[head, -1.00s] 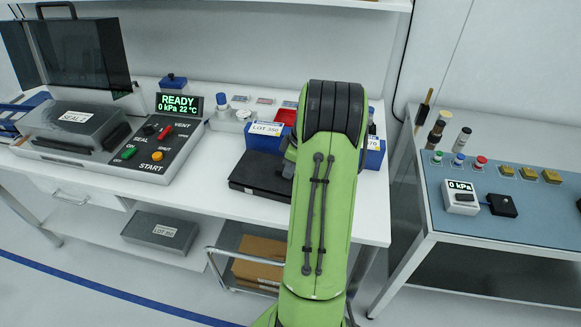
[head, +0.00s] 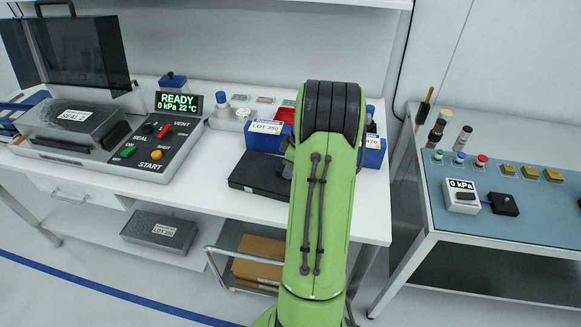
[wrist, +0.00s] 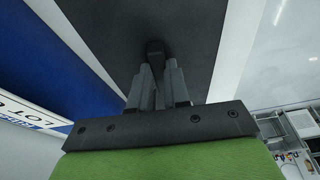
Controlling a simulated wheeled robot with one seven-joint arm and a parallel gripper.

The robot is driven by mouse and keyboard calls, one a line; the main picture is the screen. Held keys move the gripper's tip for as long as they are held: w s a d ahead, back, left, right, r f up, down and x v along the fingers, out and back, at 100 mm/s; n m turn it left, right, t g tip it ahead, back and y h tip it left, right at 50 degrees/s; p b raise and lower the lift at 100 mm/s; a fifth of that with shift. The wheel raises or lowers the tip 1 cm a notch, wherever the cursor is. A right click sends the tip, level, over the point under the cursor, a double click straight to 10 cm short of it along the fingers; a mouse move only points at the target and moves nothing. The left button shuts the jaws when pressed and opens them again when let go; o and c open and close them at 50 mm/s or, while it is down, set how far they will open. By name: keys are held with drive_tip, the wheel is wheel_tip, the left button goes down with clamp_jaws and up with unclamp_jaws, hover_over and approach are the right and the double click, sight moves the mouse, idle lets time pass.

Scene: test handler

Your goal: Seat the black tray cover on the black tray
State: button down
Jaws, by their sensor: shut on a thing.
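The black tray cover (wrist: 100,12) fills the upper middle of the wrist view as a dark flat surface with a small black knob. My gripper (wrist: 157,72) is shut on this knob. In the head view, a flat black block (head: 258,176) lies at the front of the white bench, left of my arm. My arm hides its right part and most of my gripper. I cannot tell the black tray from its cover there, nor whether the cover touches the tray or is apart from it.
A blue bin (head: 262,138) labelled LOT stands just behind the black block, and another blue bin (head: 374,158) stands right of my arm. The sealing machine's control panel (head: 158,148) is to the left. White bench surface (head: 205,180) between is clear.

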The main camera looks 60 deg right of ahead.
drive_tip(key=shift+f, duration=0.35)
idle(0.6)
drive_tip(key=c, duration=1.3)
unclamp_jaws()
drive_tip(key=shift+r, duration=0.15)
drive_tip(key=shift+r+p, duration=0.65)
drive_tip(key=shift+r, duration=0.35)
drive_tip(key=shift+f, duration=0.1)
drive_tip(key=o, duration=0.6)
drive_tip(key=shift+c, duration=0.2)
